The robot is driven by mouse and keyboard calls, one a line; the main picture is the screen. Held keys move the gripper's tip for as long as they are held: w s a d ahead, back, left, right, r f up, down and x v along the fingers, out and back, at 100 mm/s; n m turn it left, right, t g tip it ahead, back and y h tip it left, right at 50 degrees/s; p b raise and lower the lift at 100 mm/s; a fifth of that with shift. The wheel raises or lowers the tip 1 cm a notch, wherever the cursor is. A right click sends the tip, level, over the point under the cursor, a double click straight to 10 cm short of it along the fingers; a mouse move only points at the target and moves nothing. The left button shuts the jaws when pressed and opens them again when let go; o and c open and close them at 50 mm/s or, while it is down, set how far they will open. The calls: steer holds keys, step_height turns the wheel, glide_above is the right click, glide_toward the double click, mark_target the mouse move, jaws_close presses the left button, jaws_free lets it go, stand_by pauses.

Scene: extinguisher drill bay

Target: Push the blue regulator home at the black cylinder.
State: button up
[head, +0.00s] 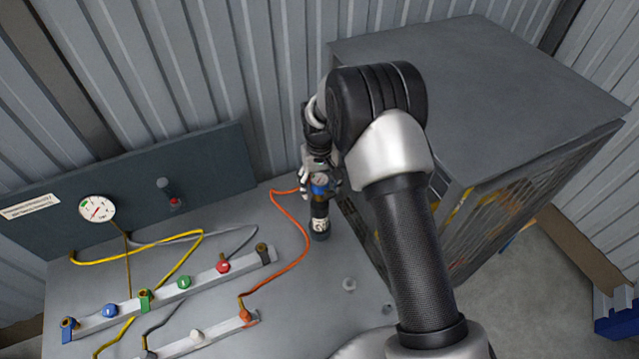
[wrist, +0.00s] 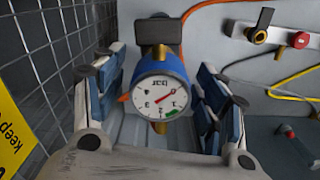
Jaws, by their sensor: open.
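The black cylinder (head: 320,222) stands upright on the grey bench in the head view, with a pale label band. The blue regulator (head: 319,188) is at its top, and I cannot tell how fully it is seated. In the wrist view the regulator (wrist: 160,72) shows its blue body and a white round dial with a red needle. A dark block behind it may be part of the cylinder. My gripper (head: 320,174) is at the regulator. In the wrist view my gripper (wrist: 160,62) is open, with one finger on each side of the regulator and gaps visible.
An orange hose (head: 298,222) runs from near the regulator to a valve rail (head: 200,335). Another valve rail (head: 170,292) lies behind it with coloured knobs. A grey mesh-sided cage (head: 480,90) stands close on the right. A panel with a gauge (head: 97,209) is at back left.

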step_height(320, 180, up, 12)
stand_by(0.4)
steer(key=shift+r, duration=0.1)
steer(key=s+d+r+t+b, duration=0.1)
steer(key=s+d+r+b, duration=0.2)
steer(key=s, duration=0.2)
steer(key=s+d+r+m+t+b, duration=0.1)
steer(key=s+d+r+b, duration=0.15)
steer(key=s, duration=0.35)
steer(key=s+d+r+t+b, duration=0.1)
steer(key=s+d+r+b, duration=0.2)
steer(key=s+r+b, duration=0.15)
steer(key=s+d+f+b, duration=0.1)
steer(key=s+f+b, duration=0.2)
steer(key=s, duration=0.6)
steer(key=s+d+f+m+t+b, duration=0.1)
steer(key=s+d+f+b, duration=0.1)
steer(key=s, duration=0.7)
step_height(320, 180, down, 2)
steer(key=shift+s+d+f+m+t+b, duration=0.2)
steer(key=shift+f+m+t+b, duration=0.1)
steer(key=shift+b, duration=0.25)
steer(key=shift+w, duration=0.1)
steer(key=shift+c, duration=0.2)
